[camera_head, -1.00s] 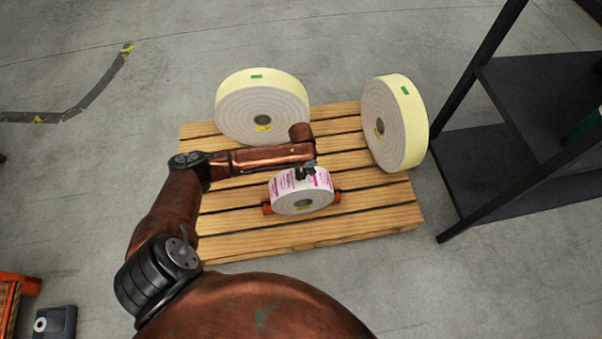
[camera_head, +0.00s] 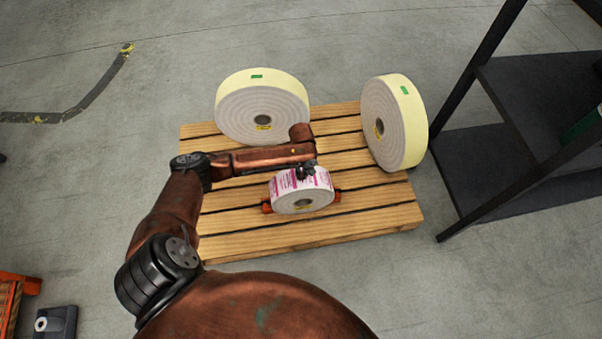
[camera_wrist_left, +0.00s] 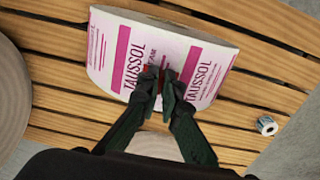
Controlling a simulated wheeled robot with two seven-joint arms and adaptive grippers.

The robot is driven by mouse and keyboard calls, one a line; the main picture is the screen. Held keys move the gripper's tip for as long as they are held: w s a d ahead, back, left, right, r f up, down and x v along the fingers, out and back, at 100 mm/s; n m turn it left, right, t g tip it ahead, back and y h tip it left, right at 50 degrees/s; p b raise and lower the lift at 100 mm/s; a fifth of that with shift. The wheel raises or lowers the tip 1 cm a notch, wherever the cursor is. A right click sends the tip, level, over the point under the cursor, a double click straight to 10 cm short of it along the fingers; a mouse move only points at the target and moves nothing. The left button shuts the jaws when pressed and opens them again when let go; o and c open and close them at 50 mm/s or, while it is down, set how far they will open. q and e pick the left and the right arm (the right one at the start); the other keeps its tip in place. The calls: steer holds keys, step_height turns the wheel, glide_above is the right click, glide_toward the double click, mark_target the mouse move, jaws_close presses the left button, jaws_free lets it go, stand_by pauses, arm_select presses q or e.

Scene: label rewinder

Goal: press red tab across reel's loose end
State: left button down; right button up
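The small reel (camera_head: 297,196) of white labels with magenta print stands on its rim near the front middle of the wooden pallet. Its printed face fills the upper middle of the left wrist view (camera_wrist_left: 112,58). My left gripper (camera_head: 308,173) is over the top of this reel, its fingers pointing down at the label surface. In the left wrist view its dark fingertips (camera_wrist_left: 158,76) are close together at the labels, with a little red between and beside them. The fingers mostly hide the red tab and the loose end. Whether they grip it cannot be told. My right gripper is not in view.
Two large cream-edged reels stand behind, one at back left (camera_head: 258,108) and one at right (camera_head: 399,122). Orange supports (camera_head: 267,208) flank the small reel. The pallet (camera_head: 375,221) has bare slats in front. A dark shelf rack (camera_head: 530,90) stands at right.

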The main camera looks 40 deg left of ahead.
arm_select(q)
steer(key=shift+s+f, duration=0.1)
steer(key=shift+f, duration=0.05)
steer(key=c, duration=2.1)
jaws_free()
step_height(320, 180, up, 12)
steer(key=shift+r, duration=0.1)
